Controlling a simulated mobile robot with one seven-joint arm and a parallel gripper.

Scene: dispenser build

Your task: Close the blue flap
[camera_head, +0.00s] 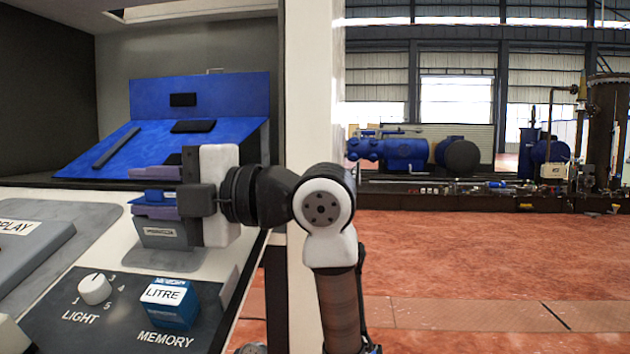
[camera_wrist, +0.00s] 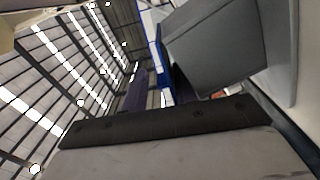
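My gripper (camera_head: 152,193) is at the control panel, just above and in front of a small grey box with a label (camera_head: 165,234). Its two purple-grey fingers are apart, one above the other in the head view. A small blue piece (camera_head: 158,196) shows between them there; it may be the blue flap of this box. In the wrist view, the grey box (camera_wrist: 215,45) is close, with a narrow blue strip (camera_wrist: 154,47) along its left side, beyond the fingertips. My fingers and wrist hide much of the blue piece, and I cannot tell whether they touch it.
A large sloping blue panel (camera_head: 150,141) with dark bars stands in the recess behind. A white LIGHT knob (camera_head: 95,289) and a blue LITRE box (camera_head: 168,303) above the word MEMORY sit in front. A white upright post (camera_head: 308,100) is to the right. Red floor beyond is open.

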